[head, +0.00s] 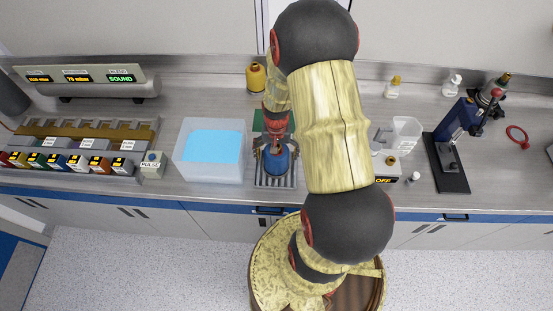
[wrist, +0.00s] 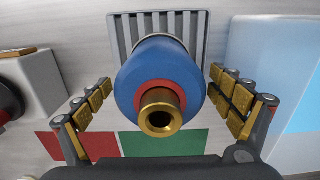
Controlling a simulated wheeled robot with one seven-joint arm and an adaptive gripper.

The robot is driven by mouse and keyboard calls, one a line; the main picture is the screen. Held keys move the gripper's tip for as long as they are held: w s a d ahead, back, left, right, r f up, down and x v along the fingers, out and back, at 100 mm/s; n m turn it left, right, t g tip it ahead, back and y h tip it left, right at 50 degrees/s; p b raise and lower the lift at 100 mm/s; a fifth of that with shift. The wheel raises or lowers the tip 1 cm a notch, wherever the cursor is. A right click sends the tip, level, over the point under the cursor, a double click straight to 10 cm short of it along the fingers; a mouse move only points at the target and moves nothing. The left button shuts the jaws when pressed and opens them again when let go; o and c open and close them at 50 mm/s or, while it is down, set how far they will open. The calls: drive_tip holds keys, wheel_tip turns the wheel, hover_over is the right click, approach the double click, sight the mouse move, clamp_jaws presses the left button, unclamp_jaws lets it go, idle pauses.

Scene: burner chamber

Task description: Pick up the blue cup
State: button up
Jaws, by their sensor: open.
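The blue cup (head: 283,165), a round blue body with a red ring and a brass tube on top, stands on a grey slatted rack (head: 262,179). In the wrist view the blue cup (wrist: 137,91) is in the centre, its brass opening facing the camera. My gripper (head: 273,147) is over the cup, coming from above and behind it. In the wrist view my gripper (wrist: 160,82) is open, with one finger on each side of the cup. Gaps show between the fingers and the cup. My gripper partly covers the cup in the head view.
A white tub (head: 181,160) of light-blue liquid stands close to the left of the rack. A yellow bottle (head: 256,78) is behind. A grey device marked OFF (head: 385,167) and a blue stand (head: 455,126) are at right. A green patch (wrist: 165,143) lies near the rack.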

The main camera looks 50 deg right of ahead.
drive_tip(key=shift+c, duration=0.9)
drive_tip(key=c, duration=1)
drive_tip(key=shift+c, duration=0.3)
drive_tip(key=shift+r, duration=0.15)
drive_tip(key=shift+c, duration=0.2)
drive_tip(key=shift+w+d+r, duration=0.1)
drive_tip(key=shift+r, duration=0.25)
wheel_tip(320, 180, up, 2)
drive_tip(key=shift+r, duration=0.2)
drive_tip(key=s+a+r, duration=0.3)
drive_tip(key=s+r, duration=0.6)
drive_tip(key=s, duration=0.5)
drive_tip(key=shift+r, duration=0.35)
